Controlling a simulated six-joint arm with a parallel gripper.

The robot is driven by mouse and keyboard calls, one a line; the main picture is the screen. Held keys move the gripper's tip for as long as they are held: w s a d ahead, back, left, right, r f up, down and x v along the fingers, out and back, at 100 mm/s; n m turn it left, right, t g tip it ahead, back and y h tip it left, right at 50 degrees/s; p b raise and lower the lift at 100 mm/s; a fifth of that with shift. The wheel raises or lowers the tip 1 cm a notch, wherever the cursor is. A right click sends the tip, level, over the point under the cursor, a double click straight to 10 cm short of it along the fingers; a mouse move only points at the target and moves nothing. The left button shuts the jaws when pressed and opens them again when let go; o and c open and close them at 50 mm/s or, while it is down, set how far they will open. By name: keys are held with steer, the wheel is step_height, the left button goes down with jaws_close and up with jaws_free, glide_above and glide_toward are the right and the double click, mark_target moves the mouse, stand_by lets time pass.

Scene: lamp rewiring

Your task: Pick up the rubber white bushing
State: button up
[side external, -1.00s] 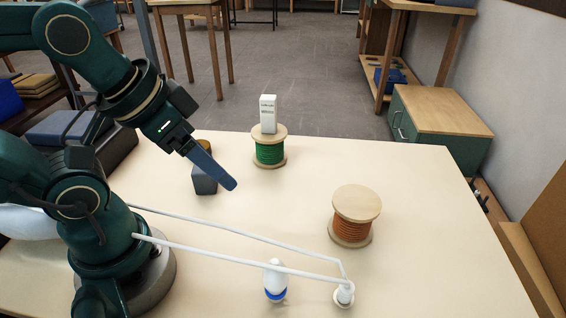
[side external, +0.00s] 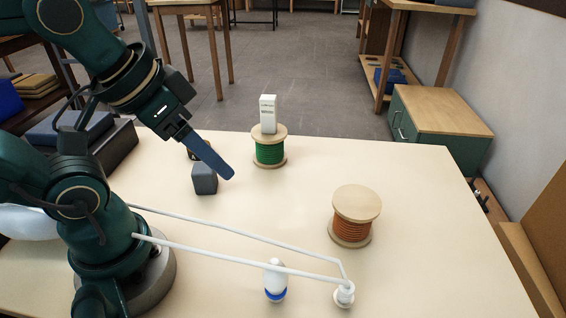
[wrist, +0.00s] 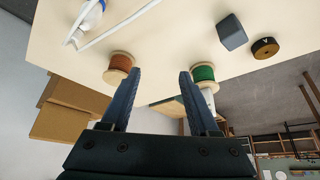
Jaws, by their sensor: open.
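A small white round piece (side external: 344,294), which may be the rubber white bushing, stands near the table's front edge where the white rods (side external: 225,253) meet. I cannot tell clearly whether it is separate from them. My gripper (side external: 229,173) is open and empty above the table, near the dark grey block (side external: 205,180) and well away from the white piece. In the wrist view both fingers (wrist: 160,72) are apart with nothing between them.
An orange-wire spool (side external: 353,218) stands at the centre right. A black round roll (wrist: 265,48) lies by the block. The table's right side is clear.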

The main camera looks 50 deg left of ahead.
step_height(320, 180, up, 3)
steer(key=n+g+h, duration=0.5)
steer(key=n+h, duration=0.8)
steer(key=n, duration=0.5)
glide_above(351, 298)
steer(key=a, duration=0.3)
step_height(351, 298, down, 18)
steer(key=shift+s+r, duration=0.1)
steer(key=shift+d+f, duration=0.15)
steer(key=shift+f, duration=0.35)
steer(key=shift+x, duration=2.4)
steer(key=shift+r, duration=0.1)
steer(key=shift+c, duration=0.4)
jaws_close()
